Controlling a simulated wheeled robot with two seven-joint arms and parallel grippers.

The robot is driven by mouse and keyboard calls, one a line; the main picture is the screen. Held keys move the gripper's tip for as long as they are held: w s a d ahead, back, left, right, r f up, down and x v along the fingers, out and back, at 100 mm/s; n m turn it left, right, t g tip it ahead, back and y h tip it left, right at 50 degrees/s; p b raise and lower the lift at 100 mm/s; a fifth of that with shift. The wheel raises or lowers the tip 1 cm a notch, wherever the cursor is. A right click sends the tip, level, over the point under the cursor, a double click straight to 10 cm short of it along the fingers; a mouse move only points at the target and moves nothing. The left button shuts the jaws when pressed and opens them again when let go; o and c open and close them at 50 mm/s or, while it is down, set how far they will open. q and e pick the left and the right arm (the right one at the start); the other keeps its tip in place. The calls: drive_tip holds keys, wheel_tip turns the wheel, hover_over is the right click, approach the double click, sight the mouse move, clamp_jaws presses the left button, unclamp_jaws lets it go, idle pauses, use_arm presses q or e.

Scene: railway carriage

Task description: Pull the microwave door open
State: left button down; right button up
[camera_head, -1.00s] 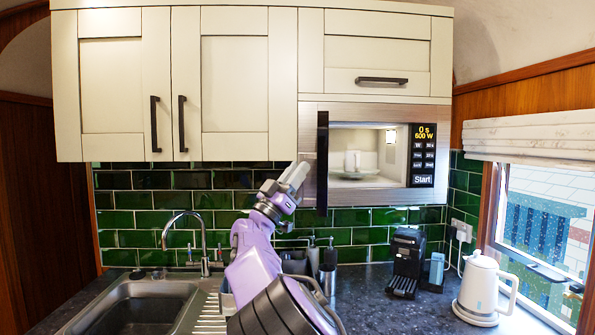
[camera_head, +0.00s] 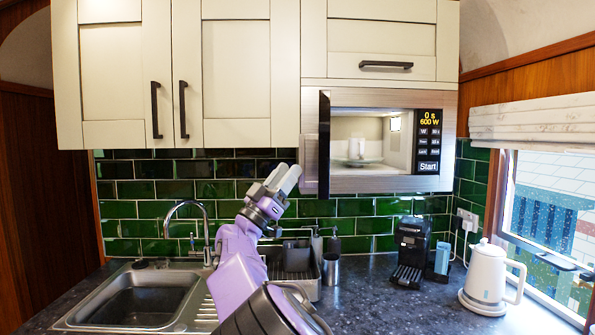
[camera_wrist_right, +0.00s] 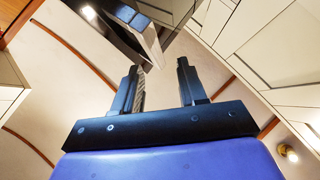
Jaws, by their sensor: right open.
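The microwave (camera_head: 380,184) is set under the upper cupboards. Its door (camera_head: 324,145) stands swung out at the left side of the opening and shows almost edge-on as a dark upright strip. The lit interior is visible, with a plate (camera_head: 358,162) inside. My right gripper (camera_head: 284,178) is just left of the door's lower part, with no clear contact. In the right wrist view the gripper (camera_wrist_right: 158,80) has its two fingers apart with nothing between them. The dark door (camera_wrist_right: 120,25) passes above the fingers there. My left gripper is not in view.
Below are a sink (camera_head: 140,300) with a tap (camera_head: 190,225), a dish rack (camera_head: 300,275), a coffee machine (camera_head: 411,250) and a white kettle (camera_head: 487,280). Cupboard handles (camera_head: 154,110) stick out at the left. Free air lies in front of the microwave.

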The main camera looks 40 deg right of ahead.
use_arm(q)
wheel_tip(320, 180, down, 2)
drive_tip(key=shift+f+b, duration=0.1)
drive_tip(key=shift+b, duration=0.5)
use_arm(e)
drive_tip(key=v, duration=0.4)
drive_tip(key=shift+a, duration=0.35)
drive_tip(key=shift+d, duration=0.1)
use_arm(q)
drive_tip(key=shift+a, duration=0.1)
